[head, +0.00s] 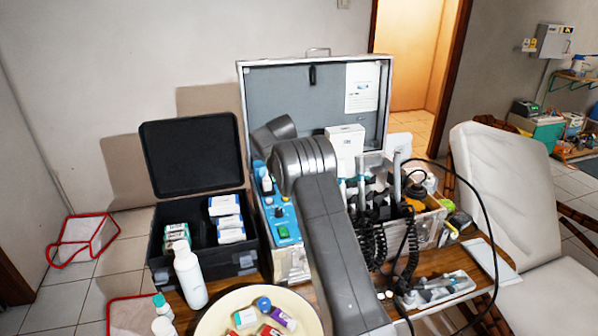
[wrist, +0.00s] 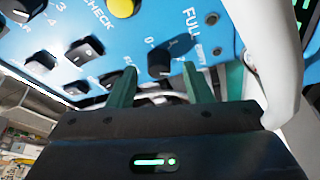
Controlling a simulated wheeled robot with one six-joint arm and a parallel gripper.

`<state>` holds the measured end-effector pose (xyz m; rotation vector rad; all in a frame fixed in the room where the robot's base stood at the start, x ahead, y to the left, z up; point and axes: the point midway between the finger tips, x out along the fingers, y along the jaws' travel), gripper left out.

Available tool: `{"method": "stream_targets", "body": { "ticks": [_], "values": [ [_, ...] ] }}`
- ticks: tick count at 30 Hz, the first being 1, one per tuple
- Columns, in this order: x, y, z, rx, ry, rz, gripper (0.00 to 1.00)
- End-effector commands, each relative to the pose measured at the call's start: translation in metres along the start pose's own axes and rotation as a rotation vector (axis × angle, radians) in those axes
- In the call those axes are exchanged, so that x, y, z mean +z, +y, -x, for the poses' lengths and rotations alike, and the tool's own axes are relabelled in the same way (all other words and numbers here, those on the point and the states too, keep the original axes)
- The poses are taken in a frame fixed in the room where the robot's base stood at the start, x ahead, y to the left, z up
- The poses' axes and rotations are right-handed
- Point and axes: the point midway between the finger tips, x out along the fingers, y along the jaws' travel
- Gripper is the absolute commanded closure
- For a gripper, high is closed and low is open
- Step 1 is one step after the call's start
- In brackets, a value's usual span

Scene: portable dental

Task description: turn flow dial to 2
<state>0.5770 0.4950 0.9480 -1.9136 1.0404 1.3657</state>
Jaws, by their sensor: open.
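The blue control panel (wrist: 120,40) fills the top of the wrist view, tilted, with black dials and switches and a yellow button (wrist: 124,7). A black dial (wrist: 160,60) with a "0" mark beside it sits between and just beyond the green fingertips of my gripper (wrist: 160,82). My gripper is open, and I see no contact with the dial. Lettering near it is partly hidden by the fingers, so I cannot tell for sure that it is the flow dial, nor its setting. In the head view the panel (head: 279,213) shows partly beside my arm, which hides my gripper.
Other black knobs (wrist: 84,50) lie left of the fingers. A pale tube (wrist: 275,60) is close on the right. In the head view, a black case (head: 205,262) stands left, coiled hoses (head: 375,240) hang right, and a cream tray (head: 213,322) is in front.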

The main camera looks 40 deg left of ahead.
Motion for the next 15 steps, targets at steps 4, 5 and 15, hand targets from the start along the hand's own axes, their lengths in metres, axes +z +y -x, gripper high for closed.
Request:
{"method": "stream_targets", "body": {
  "ticks": [4,5,15],
  "values": [
    [0.001,-0.001,0.028,-0.006,-0.002,0.000,0.54],
    [0.001,-0.001,0.035,-0.006,-0.002,-0.001,0.54],
    [0.001,0.000,0.109,-0.003,-0.001,0.000,0.54]
  ]
}}
